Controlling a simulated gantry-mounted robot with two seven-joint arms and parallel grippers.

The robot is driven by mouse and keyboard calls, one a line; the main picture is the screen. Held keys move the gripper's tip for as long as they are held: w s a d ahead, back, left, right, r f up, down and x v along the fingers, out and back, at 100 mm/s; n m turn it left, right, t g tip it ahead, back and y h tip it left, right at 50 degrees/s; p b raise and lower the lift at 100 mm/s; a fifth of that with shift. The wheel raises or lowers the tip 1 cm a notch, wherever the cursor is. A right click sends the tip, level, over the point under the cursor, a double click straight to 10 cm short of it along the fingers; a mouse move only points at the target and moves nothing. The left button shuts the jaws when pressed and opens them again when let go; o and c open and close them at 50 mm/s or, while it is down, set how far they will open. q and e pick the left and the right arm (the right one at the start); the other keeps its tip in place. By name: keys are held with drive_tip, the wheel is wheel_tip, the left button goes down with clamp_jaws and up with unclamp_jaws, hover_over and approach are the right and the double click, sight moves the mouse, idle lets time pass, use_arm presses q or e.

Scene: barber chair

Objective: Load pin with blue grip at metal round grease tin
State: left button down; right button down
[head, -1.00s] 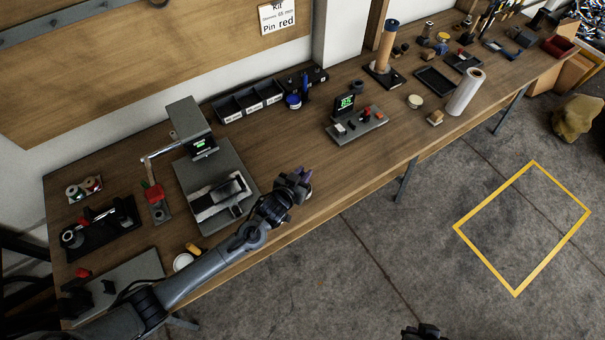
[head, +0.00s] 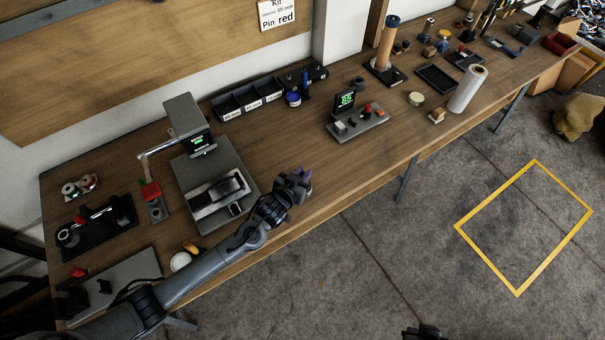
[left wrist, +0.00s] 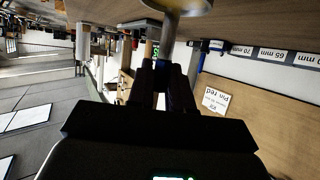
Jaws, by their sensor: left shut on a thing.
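My left gripper (head: 303,176) is over the front edge of the bench, shut on a metal pin. In the left wrist view the pin (left wrist: 168,35) shows as a pale stem with a wide round metal flange between the dark fingers (left wrist: 165,85). A purple-blue patch shows at the jaws in the head view; the fingers hide most of the grip. A round tin (head: 416,99) with a pale top, apparently the grease tin, stands on the bench to the right, apart from the gripper. A dark part of my right gripper (head: 422,331) shows at the bottom edge, its jaws unclear.
A grey gauge block (head: 360,125) with a green display stands between gripper and tin. A press (head: 215,190) is left of the gripper. A blue tin (head: 293,98) and black bins (head: 247,99) stand behind. A white roll (head: 467,88) is right of the tin. Bare bench lies below the bins.

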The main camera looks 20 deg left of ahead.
sight(302, 174)
use_arm(q)
drive_tip(key=shift+f+b, duration=0.3)
drive_tip(key=shift+f, duration=0.2)
idle(0.5)
drive_tip(key=shift+f, duration=0.1)
idle(0.7)
drive_tip(key=shift+f, duration=0.15)
idle(0.5)
wheel_tip(302, 174, up, 7)
drive_tip(key=p, duration=0.7)
drive_tip(key=shift+r+p, duration=0.2)
drive_tip(key=shift+p, duration=0.1)
drive_tip(key=shift+s+f, duration=0.1)
idle(0.5)
